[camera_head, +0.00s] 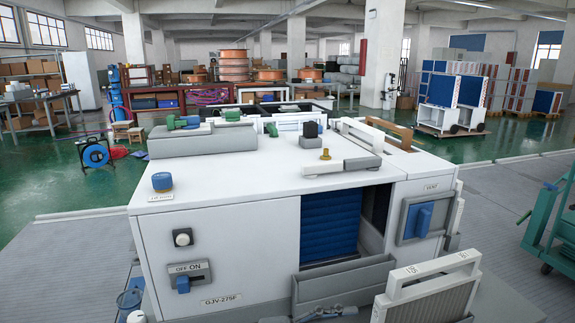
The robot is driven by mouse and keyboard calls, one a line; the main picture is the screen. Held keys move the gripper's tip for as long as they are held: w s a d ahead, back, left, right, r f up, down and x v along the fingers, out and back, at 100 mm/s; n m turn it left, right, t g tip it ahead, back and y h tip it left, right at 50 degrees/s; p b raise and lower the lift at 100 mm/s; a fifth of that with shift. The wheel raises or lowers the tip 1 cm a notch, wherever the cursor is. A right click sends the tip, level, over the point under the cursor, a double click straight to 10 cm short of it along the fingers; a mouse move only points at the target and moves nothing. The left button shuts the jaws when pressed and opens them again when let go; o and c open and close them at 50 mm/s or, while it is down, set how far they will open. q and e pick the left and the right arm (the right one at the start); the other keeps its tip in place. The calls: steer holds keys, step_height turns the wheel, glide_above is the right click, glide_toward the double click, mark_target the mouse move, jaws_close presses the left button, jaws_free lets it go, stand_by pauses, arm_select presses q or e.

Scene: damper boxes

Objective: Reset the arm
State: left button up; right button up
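Neither of my grippers shows in the head view, and no arm of mine can be made out. A white damper box (250,215) labelled GJV-275F stands in front of me. Its front has an OFF/ON switch with a blue handle (183,284) and a round black-and-white knob (182,238). A blue knob (162,181) sits on the top left. A flat grey-white bar (342,166) lies on top, with a brass knob (325,154) at it. A blue handle (424,217) is on the right face, under a small label. Blue pleated panels (330,222) fill the front opening.
A grey open tray (343,284) is fixed below the opening. A white-framed filter panel (428,290) leans at the front right. A teal cart (550,225) stands at the right edge. Shelves and a blue cable reel (95,154) are behind on the left. Grey floor is clear at left.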

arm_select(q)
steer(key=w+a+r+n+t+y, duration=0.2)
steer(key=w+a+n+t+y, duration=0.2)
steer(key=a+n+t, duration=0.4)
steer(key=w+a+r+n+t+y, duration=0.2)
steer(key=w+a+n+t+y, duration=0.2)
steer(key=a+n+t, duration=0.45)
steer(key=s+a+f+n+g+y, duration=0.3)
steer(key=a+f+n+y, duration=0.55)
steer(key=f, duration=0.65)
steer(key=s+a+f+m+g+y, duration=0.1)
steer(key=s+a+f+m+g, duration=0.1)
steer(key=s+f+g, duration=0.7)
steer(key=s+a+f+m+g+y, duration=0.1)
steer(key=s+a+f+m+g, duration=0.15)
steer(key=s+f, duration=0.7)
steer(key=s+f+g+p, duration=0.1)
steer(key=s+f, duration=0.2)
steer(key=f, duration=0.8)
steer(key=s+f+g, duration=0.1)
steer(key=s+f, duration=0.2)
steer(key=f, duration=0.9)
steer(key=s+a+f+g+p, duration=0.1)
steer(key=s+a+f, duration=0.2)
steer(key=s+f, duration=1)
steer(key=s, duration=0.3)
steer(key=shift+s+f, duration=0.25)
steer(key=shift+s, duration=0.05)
